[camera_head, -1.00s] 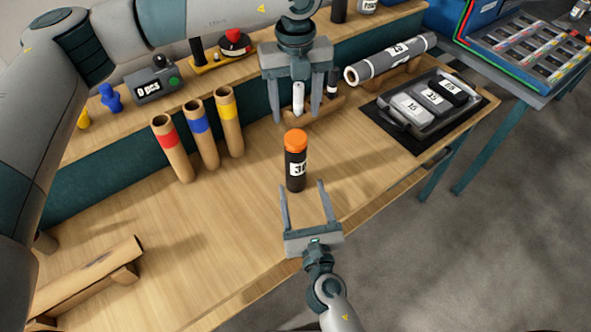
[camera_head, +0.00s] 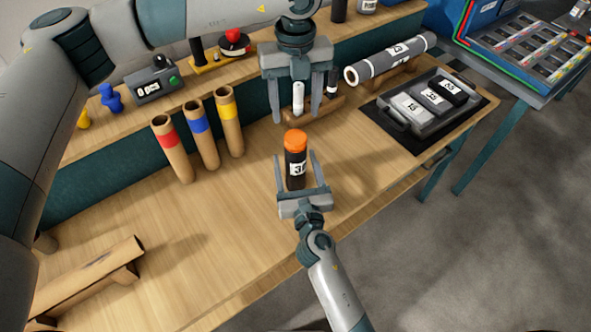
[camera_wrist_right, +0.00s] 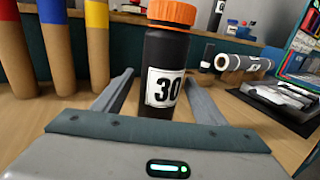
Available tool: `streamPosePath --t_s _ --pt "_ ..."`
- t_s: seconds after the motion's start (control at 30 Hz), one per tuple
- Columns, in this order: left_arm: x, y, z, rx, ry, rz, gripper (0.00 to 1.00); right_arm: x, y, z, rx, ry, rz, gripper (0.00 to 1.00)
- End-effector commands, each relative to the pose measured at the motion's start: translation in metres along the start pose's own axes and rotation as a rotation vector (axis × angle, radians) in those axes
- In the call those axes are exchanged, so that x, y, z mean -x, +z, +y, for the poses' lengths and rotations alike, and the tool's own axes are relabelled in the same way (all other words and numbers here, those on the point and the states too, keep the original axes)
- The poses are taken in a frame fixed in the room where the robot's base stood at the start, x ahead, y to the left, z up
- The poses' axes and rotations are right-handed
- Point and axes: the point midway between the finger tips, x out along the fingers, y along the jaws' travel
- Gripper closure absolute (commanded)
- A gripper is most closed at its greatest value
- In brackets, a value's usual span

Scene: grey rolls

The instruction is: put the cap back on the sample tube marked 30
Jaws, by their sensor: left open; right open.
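The sample tube marked 30 (camera_head: 295,168) stands upright on the table, black with a white label. An orange cap (camera_head: 295,139) sits on its top; I cannot tell if it is seated fully. In the right wrist view the tube (camera_wrist_right: 163,80) and the orange cap (camera_wrist_right: 172,13) show close up. My right gripper (camera_head: 295,156) is open, low over the table, with one finger on each side of the tube and apart from it. My left gripper (camera_head: 296,118) is open and empty, pointing down above and behind the tube.
Tubes with red (camera_head: 168,142), blue and yellow bands stand to the left. A white pen-like item (camera_head: 298,98) shows between my left fingers. A grey roll (camera_head: 390,60) and a tray with labelled weights (camera_head: 392,116) lie right.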

Motion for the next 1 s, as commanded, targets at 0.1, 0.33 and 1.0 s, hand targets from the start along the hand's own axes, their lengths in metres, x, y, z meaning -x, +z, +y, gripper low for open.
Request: streamPosePath --t_s 0.1,0.33,1.0 --pt "0.0 0.0 0.0 0.0 0.0 0.0 0.44 0.0001 0.0 0.0 0.0 0.0 0.0 0.44" --pt "0.0 0.0 0.0 0.0 0.0 0.0 0.44 0.0003 0.0 -0.0001 0.0 0.0 0.0 0.97" --pt "-0.0004 -0.0005 -0.0002 0.371 0.0 0.001 0.44 0.0003 -0.0001 -0.0001 0.0 0.0 0.0 1.0"
